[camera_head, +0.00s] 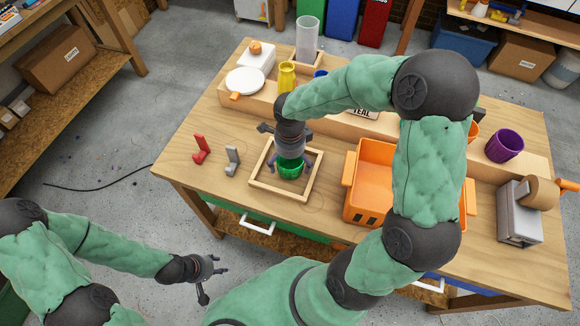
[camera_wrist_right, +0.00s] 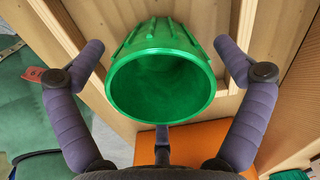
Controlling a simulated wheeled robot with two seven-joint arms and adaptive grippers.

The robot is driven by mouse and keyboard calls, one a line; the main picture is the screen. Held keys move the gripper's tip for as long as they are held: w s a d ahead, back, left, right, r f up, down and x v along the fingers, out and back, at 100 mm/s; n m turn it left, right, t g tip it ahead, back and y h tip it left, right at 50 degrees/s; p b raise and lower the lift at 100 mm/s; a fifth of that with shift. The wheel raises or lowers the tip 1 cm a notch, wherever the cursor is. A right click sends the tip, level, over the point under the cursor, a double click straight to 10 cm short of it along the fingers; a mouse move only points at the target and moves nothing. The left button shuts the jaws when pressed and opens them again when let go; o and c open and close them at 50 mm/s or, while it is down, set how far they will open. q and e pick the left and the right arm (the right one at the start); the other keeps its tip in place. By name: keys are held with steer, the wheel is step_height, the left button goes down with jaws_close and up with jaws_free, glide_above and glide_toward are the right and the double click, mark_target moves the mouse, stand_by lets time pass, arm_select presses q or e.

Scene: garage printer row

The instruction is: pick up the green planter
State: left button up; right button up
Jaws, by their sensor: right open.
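The green planter (camera_head: 290,170) stands inside a square wooden frame (camera_head: 282,193) on the table, partly hidden from above by my right gripper. In the right wrist view the ribbed planter (camera_wrist_right: 163,88) shows its open mouth and looks empty. My right gripper (camera_head: 289,159) is open directly over it. In the wrist view its two purple fingers (camera_wrist_right: 158,52) stand on either side of the planter, with a visible gap on each side. My left gripper (camera_head: 214,284) is open and empty, off the table's front left side, over the floor.
An orange crate (camera_head: 373,166) stands right of the frame, partly behind my right arm. A red bracket (camera_head: 201,149) and a grey bracket (camera_head: 232,160) stand to its left. A yellow vase (camera_head: 287,76) and purple cup (camera_head: 504,146) are further off. The table's left front is clear.

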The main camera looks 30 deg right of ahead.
steer(key=shift+f, duration=0.6)
steer(key=shift+r, duration=0.1)
steer(key=c, duration=1.2)
